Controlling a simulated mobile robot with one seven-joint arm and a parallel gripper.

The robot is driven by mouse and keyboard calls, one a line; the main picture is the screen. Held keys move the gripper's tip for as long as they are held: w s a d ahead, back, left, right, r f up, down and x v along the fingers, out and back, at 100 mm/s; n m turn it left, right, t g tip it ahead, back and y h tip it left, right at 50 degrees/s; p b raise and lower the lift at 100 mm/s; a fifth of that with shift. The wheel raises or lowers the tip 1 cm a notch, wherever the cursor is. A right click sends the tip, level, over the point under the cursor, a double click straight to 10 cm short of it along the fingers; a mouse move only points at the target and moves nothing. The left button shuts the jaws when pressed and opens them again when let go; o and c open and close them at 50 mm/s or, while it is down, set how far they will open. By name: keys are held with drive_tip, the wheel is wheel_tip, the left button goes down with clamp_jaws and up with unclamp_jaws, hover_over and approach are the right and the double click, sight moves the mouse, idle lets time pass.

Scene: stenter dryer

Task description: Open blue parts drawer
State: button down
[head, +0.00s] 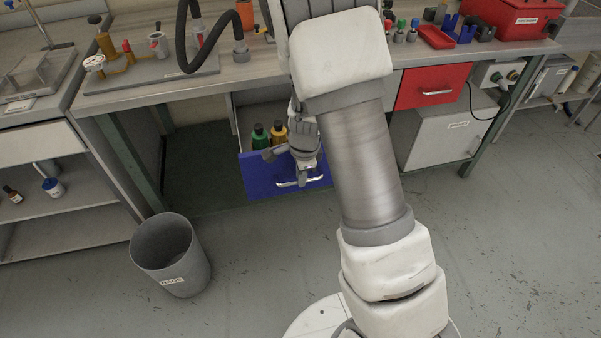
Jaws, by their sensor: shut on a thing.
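The blue parts drawer (257,177) hangs under the workbench, left of my arm in the head view. It stands pulled out, with its inside showing from above. A green bottle (260,139) and an amber bottle (279,134) stand in it. The silver bar handle (287,184) is on the blue front. My gripper (301,177) is at the drawer front, shut on the handle; its fingertips are small and hard to make out. My gripper and wrist hide the right part of the drawer.
A grey waste bin (172,255) stands on the floor at left, apart from the drawer. A red drawer (432,87) is closed at right, above a light cabinet (440,135). Floor in front of the blue drawer is clear.

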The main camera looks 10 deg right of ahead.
drive_tip(key=shift+s, duration=0.3)
drive_tip(key=c, duration=0.9)
unclamp_jaws()
drive_tip(key=s+r+p, duration=0.1)
drive_tip(key=r+p, duration=0.1)
drive_tip(key=r, duration=0.3)
drive_tip(key=s+r+p, duration=0.1)
drive_tip(key=r+p, duration=0.1)
drive_tip(key=r, duration=0.4)
drive_tip(key=s+r+p, duration=0.1)
drive_tip(key=r+p, duration=0.1)
drive_tip(key=r, duration=0.4)
drive_tip(key=shift+s+r, duration=0.1)
drive_tip(key=shift+s, duration=0.05)
